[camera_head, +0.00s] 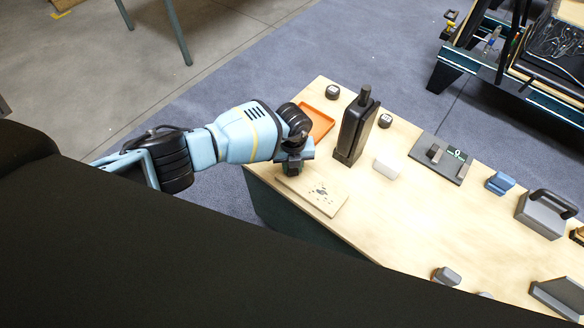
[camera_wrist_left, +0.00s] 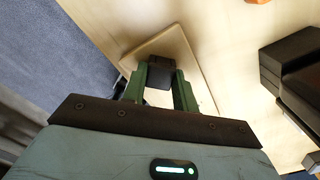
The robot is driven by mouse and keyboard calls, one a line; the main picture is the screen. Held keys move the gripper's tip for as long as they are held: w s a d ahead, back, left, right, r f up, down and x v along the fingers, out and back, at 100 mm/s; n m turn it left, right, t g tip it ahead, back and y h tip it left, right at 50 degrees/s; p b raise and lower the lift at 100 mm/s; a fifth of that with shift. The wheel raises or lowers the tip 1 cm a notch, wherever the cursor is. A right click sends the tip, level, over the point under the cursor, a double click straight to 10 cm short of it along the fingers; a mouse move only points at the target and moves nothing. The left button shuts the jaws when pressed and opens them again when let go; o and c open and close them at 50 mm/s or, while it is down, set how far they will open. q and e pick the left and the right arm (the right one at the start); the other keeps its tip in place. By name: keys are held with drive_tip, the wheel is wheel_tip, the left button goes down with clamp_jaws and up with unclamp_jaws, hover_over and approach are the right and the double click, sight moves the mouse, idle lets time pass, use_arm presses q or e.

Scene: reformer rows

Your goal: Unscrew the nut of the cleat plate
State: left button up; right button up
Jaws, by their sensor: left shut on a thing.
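The cleat plate looks like a light wooden board (camera_head: 328,201) with several small dark spots, lying at the near left corner of the table; its pale board also shows in the left wrist view (camera_wrist_left: 178,42). My left gripper (camera_head: 292,168) is over the back left part of the board, pointing down. In the left wrist view my left gripper (camera_wrist_left: 160,88) has its green fingers shut on a dark block-like piece (camera_wrist_left: 159,73), which I take to be the nut. Whether this piece touches the board cannot be told. My right gripper is not in view.
An orange tray (camera_head: 318,123) lies behind my left gripper. A tall black device (camera_head: 354,132) stands right of it, and a white cylinder (camera_head: 386,168) lies further right. A grey plate (camera_head: 440,158) and a handled grey block (camera_head: 545,213) are on the right.

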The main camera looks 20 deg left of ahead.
use_arm(q)
drive_tip(key=o, duration=1.1)
drive_tip(key=shift+r, duration=0.3)
wheel_tip(320, 180, up, 6)
drive_tip(key=shift+w+r+p, duration=0.1)
drive_tip(key=shift+p, duration=0.8)
drive_tip(key=shift+r, duration=0.5)
wheel_tip(320, 180, up, 7)
drive_tip(key=p, duration=0.3)
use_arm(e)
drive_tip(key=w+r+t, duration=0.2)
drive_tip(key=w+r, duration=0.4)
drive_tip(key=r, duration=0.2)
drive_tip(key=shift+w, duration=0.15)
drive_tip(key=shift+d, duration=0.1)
